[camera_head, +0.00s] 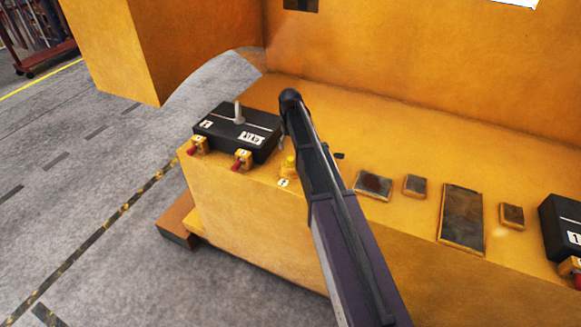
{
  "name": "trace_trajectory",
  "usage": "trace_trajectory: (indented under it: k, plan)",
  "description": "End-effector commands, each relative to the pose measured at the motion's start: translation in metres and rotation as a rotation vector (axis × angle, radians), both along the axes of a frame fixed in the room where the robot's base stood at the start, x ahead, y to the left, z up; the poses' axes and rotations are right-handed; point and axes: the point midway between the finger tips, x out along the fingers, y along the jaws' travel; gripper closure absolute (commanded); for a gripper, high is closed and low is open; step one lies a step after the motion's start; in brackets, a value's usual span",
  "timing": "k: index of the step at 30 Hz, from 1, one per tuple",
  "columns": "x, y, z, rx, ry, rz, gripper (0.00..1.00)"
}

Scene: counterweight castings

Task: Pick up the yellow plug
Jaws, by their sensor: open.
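The yellow plug (289,166) is a small yellow piece standing near the front edge of the yellow casting's ledge, just right of a black box. A small white label (284,183) is on the ledge in front of it. My dark arm reaches up from the bottom and passes close to the right of the plug in this view. My gripper (310,145) is mostly hidden behind my arm; only small dark parts show at its sides. It is open, and no contact with the plug is visible. Their exact distance cannot be told.
A black box (232,128) with a pale lever and two red-and-yellow fittings is left of the plug. Several dark plates, including a large one (462,218), lie to the right. Another black box (562,228) is at the right edge. Grey floor is clear at left.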

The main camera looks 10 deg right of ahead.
Motion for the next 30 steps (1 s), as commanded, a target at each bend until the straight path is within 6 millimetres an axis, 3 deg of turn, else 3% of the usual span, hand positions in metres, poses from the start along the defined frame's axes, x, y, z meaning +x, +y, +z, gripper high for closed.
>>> trace_trajectory:
  k: [7, 30]
  plan:
    - [0.000, 0.000, -0.019, 0.000, 0.000, 0.000, 0.21]
    - [0.000, -0.001, -0.031, 0.000, 0.000, 0.000, 0.21]
